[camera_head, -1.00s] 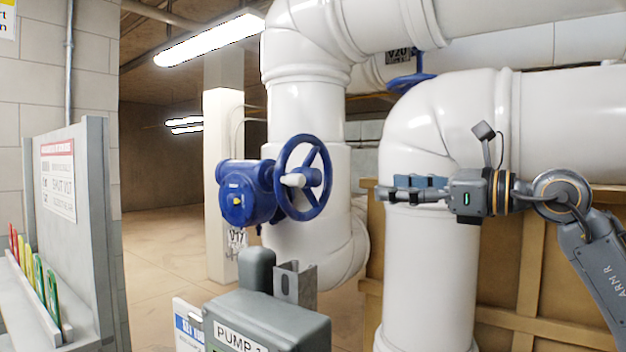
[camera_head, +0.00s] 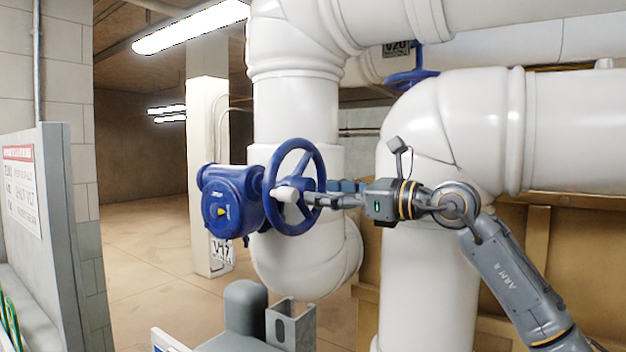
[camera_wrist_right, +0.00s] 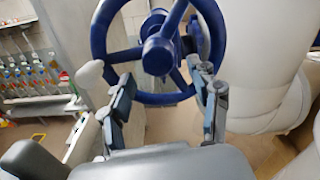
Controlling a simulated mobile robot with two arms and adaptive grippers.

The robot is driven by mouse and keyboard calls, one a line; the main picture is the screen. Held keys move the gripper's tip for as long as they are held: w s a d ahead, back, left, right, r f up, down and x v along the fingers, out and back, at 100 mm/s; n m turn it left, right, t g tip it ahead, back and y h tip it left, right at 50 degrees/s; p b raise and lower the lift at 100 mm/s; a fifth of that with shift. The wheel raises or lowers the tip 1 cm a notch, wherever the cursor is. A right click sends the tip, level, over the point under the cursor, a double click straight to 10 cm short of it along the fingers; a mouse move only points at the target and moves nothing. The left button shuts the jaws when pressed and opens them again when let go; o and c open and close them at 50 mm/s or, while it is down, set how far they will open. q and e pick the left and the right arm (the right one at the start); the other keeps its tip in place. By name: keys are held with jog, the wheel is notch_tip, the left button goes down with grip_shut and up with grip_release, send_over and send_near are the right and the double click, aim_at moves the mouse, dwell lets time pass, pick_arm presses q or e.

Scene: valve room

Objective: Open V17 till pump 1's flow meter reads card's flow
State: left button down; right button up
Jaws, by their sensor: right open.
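The V17 valve is a blue gearbox (camera_head: 230,203) with a blue handwheel (camera_head: 296,150) on a white pipe, and a V17 tag (camera_head: 222,252) hangs below. A white handle knob (camera_head: 286,194) projects from the wheel. My right gripper (camera_head: 318,196) is at the wheel's right side. In the right wrist view its open fingers (camera_wrist_right: 163,90) are spread around the lower rim and spokes of the wheel (camera_wrist_right: 165,96), with the white knob (camera_wrist_right: 89,73) left of them, outside the jaws. Contact with the wheel is unclear. No flow meter reading is visible. My left gripper is out of view.
A grey board (camera_head: 58,230) at left carries a red-headed sign (camera_head: 22,190), its text only partly legible. A grey housing (camera_head: 246,308) and metal bracket (camera_head: 291,325) stand below the valve. A large white pipe (camera_head: 425,260) rises behind my right arm. Another blue wheel (camera_head: 411,78) is higher up.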

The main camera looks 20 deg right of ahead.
aim_at(312, 190)
jog(key=shift+p+x, duration=0.4)
jog(key=shift+x, duration=0.75)
jog(key=shift+w+a+r, duration=0.1)
jog(key=shift+w+a, duration=0.1)
jog(key=shift+a, duration=0.05)
jog(key=shift+w+a, duration=0.1)
jog(key=shift+w, duration=0.05)
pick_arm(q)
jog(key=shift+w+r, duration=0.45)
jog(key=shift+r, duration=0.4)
pick_arm(e)
grip_shut()
